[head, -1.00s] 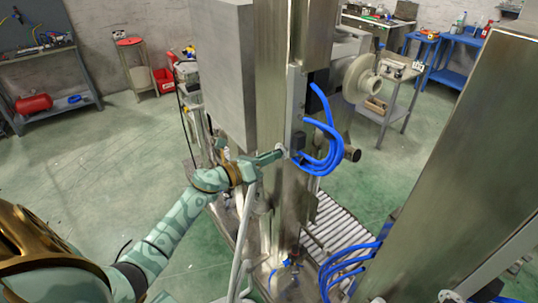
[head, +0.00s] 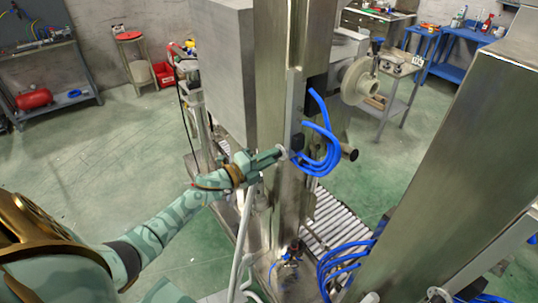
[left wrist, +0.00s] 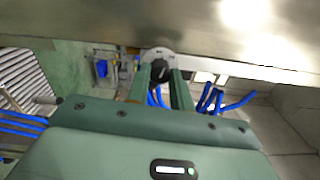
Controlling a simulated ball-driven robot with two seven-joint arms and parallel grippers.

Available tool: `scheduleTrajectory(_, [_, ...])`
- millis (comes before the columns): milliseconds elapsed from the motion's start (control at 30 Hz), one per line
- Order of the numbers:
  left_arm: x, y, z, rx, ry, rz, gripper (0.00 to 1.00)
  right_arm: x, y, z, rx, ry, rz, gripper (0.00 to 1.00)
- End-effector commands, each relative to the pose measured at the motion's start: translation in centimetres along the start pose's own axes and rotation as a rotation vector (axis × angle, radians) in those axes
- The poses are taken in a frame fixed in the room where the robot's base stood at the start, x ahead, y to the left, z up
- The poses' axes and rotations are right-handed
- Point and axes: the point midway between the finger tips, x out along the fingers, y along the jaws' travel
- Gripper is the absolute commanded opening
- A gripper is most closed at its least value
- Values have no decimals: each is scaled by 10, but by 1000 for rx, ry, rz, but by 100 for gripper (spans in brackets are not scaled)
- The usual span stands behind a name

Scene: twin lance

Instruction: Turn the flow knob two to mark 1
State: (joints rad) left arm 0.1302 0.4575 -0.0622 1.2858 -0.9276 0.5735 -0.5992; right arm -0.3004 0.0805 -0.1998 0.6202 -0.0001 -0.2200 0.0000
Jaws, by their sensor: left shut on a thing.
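The flow knob is a small black knob (left wrist: 159,72) on a pale round dial plate (left wrist: 158,54), fixed to a tall steel column (head: 283,95). My left gripper (head: 279,153) reaches the column's left side at the dial. In the left wrist view its two green fingers (left wrist: 160,82) stand on either side of the black knob and are shut on it. The dial's marks are too small to read, and the fingers hide part of the plate. In the head view the knob is hidden by the gripper. My right gripper is not in view.
Blue hoses (head: 322,150) loop from the column just right of my left gripper. A grey cabinet (head: 222,60) stands behind it. A roller conveyor (head: 335,220) runs below, and another steel column (head: 455,165) stands at right. Open green floor lies at left.

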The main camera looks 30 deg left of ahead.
Motion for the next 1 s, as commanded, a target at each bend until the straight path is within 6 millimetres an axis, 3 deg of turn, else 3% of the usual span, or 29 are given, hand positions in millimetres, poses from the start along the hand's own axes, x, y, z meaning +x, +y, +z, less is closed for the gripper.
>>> scheduleTrajectory(500, [-1, 0, 0, -354, -6, 2, 0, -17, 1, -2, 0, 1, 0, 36])
scheduleTrajectory(1000, [-1, 2, 0, -430, -7, 2, 0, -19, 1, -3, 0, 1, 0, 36])
